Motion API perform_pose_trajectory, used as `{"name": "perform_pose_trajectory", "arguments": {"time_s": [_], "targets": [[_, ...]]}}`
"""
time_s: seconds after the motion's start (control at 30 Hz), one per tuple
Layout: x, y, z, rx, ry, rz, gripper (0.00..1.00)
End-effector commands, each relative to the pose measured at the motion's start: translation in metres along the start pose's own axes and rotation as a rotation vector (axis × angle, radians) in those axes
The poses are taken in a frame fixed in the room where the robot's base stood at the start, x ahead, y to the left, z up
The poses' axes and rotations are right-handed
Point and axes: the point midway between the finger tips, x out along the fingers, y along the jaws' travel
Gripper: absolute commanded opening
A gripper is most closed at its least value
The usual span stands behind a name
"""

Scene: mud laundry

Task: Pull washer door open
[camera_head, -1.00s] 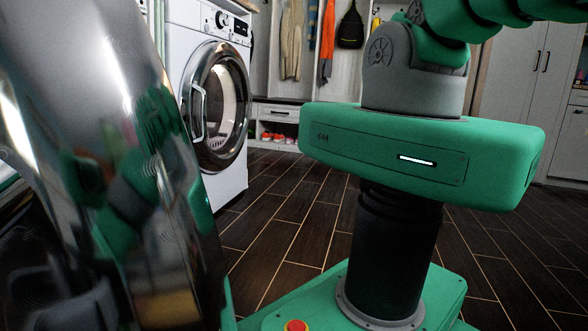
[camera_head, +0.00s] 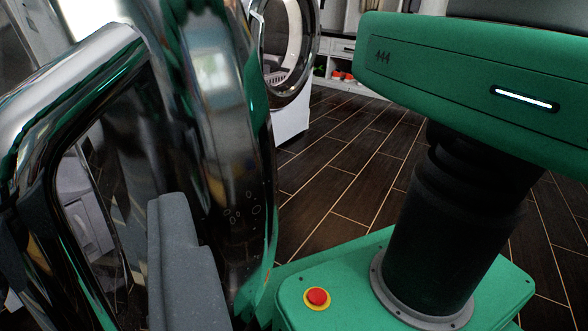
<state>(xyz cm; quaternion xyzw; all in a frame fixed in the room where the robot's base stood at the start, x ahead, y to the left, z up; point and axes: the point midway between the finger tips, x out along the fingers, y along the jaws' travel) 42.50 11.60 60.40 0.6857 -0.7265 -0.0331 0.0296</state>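A washer door's chrome rim (camera_head: 222,120) fills the left of the view, very close and seen nearly edge-on. Its thick chrome handle (camera_head: 75,68) curves as a loop at the far left. One grey finger of my gripper (camera_head: 188,265) rises at the lower left, beside the dark inner side of the handle loop. The other finger is not visible, so the gap between them and any contact with the handle are hidden. How far this door stands from its washer cannot be told.
Another white washer (camera_head: 292,122) with a round chrome-ringed door (camera_head: 311,45) stands behind. Shoes (camera_head: 340,75) sit on a low shelf at the back. My green base and column fill the right.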

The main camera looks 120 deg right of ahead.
Motion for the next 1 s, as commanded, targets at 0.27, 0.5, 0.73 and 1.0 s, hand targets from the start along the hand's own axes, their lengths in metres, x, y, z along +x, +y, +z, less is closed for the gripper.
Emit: {"name": "perform_pose_trajectory", "arguments": {"time_s": [0.27, 0.5, 0.73, 1.0], "targets": [[0.009, 0.027, -0.001, -0.001, 0.002, -0.001, 0.39], [0.011, 0.032, 0.000, -0.001, 0.002, 0.000, 0.39], [0.011, 0.032, 0.000, -0.001, 0.002, 0.001, 0.17], [0.011, 0.029, 0.000, 0.002, -0.004, -0.003, 0.00]]}}
